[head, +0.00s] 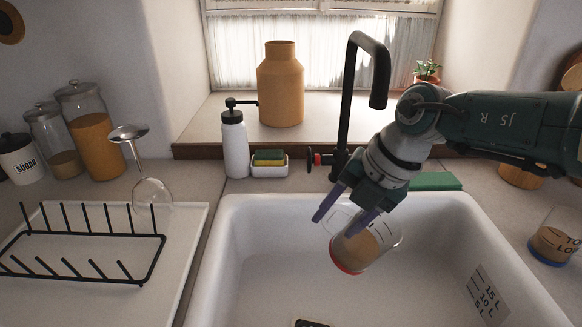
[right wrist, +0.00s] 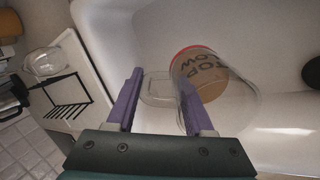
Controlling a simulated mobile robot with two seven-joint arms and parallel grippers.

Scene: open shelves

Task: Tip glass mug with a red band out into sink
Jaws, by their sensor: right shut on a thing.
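The glass mug with a red band (head: 368,250) hangs over the sink (head: 262,262), tilted, with its red-banded base at the lower left. Brown contents fill its lower part. My right gripper (head: 338,217) is shut on it at the handle side. In the right wrist view the mug (right wrist: 212,84) shows dark lettering on the brown part, and its clear handle lies between the purple fingers of the gripper (right wrist: 156,88). No contents are seen falling out. My left gripper is out of view.
A black faucet (head: 344,125) stands behind the sink, close to my right gripper. A blue-banded glass mug (head: 552,243) stands on the right counter. A black rack (head: 80,237), an upturned wine glass (head: 150,190) and jars are at left. A soap dispenser (head: 235,145) stands behind the sink.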

